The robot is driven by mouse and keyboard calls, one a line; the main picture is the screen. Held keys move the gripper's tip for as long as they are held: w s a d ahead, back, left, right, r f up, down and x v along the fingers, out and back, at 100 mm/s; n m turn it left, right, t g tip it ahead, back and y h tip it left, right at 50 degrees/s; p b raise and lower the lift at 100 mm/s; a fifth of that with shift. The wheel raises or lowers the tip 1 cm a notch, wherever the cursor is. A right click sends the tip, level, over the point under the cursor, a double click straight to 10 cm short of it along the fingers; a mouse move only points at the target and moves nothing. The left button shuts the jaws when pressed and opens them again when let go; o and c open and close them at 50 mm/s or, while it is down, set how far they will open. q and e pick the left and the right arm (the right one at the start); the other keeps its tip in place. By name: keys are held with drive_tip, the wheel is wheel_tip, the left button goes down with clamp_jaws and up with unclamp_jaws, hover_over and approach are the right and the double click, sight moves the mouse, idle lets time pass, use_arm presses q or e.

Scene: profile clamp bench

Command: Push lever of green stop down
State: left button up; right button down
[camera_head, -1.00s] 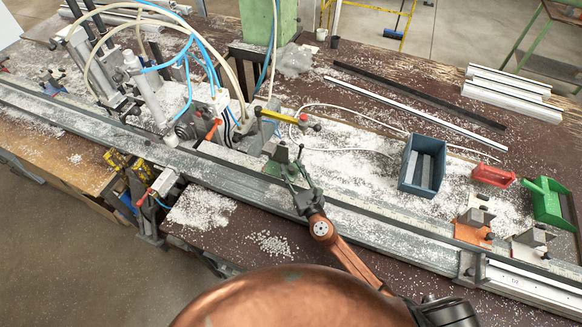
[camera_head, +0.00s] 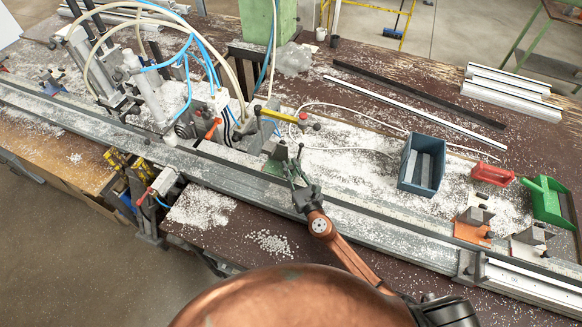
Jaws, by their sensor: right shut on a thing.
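The green stop (camera_head: 274,168) sits on the long metal rail near the middle of the head view, with a grey angled block (camera_head: 279,152) on its green base. My right gripper (camera_head: 295,170) is at the right side of this stop, its dark fingers shut on the stop's lever. The lever is small and mostly hidden by the fingers, so its exact angle cannot be told. My left gripper is not in view.
A blue bin (camera_head: 407,165), a red scoop (camera_head: 492,175) and a green dustpan (camera_head: 550,205) lie behind. The clamp machine with hoses (camera_head: 140,90) stands left. White chips cover much of the bench.

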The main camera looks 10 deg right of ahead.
idle(0.3)
drive_tip(key=shift+s+d, duration=0.45)
drive_tip(key=shift+d, duration=0.2)
drive_tip(key=c, duration=1.8)
unclamp_jaws()
drive_tip(key=s, duration=0.4)
drive_tip(key=s+d, duration=0.1)
drive_tip(key=s, duration=0.3)
drive_tip(key=s+d, duration=0.1)
drive_tip(key=s, duration=0.2)
drive_tip(key=shift+s+d, duration=0.15)
drive_tip(key=shift+s, duration=0.25)
